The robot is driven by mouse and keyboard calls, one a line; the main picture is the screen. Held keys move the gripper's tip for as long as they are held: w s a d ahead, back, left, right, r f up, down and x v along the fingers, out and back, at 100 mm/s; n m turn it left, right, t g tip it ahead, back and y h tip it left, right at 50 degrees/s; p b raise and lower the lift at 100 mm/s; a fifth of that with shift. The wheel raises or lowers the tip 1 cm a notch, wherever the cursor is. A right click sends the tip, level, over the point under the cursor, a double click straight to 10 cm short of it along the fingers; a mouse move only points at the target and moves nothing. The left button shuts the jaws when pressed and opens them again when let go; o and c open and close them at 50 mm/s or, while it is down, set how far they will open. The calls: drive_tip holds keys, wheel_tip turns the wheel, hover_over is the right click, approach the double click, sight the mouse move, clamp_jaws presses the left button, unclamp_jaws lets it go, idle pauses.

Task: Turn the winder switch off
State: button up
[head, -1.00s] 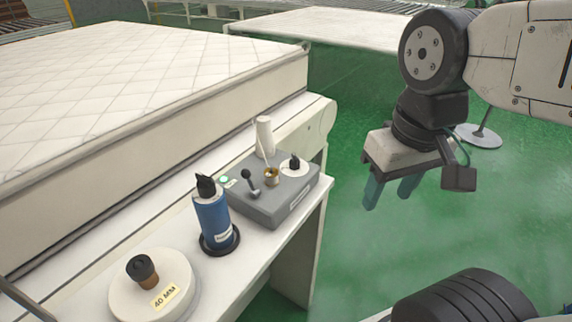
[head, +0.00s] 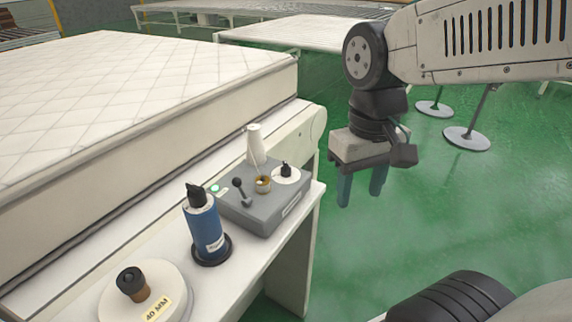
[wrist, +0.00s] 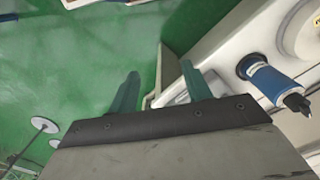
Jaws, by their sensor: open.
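The grey winder box (head: 262,213) sits on the white side shelf in the head view. On it are a black-knobbed lever (head: 241,191), a lit green lamp (head: 214,188), a small brass-coloured cup (head: 263,184) and a black knob (head: 286,169) on a white disc. I cannot tell which control is the winder switch. A white cone of thread (head: 255,145) stands at its back. My gripper (head: 361,186) is open and empty, pointing down over the green floor, right of the box and apart from it. Its two teal fingers also show in the wrist view (wrist: 160,80).
A blue bottle-like tool (head: 205,228) stands in a black holder left of the box. A white roll labelled 40 MM (head: 176,292) lies nearer on the shelf (head: 240,270). A mattress (head: 140,100) lies behind. Green floor (head: 440,210) to the right is open, with round-footed stands beyond.

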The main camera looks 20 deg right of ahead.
drive_tip(key=m, duration=0.1)
hover_over(286, 164)
drive_tip(key=s, duration=0.3)
wheel_tip(286, 164, down, 6)
drive_tip(key=w, duration=0.3)
drive_tip(key=shift+w+r+m, duration=0.15)
drive_tip(key=shift+r+m, duration=0.2)
drive_tip(key=shift+m, duration=0.05)
drive_tip(key=shift+f, duration=0.3)
wheel_tip(286, 164, down, 7)
drive_tip(key=shift+f, duration=0.1)
drive_tip(key=shift+c, duration=0.3)
drive_tip(key=c, duration=0.9)
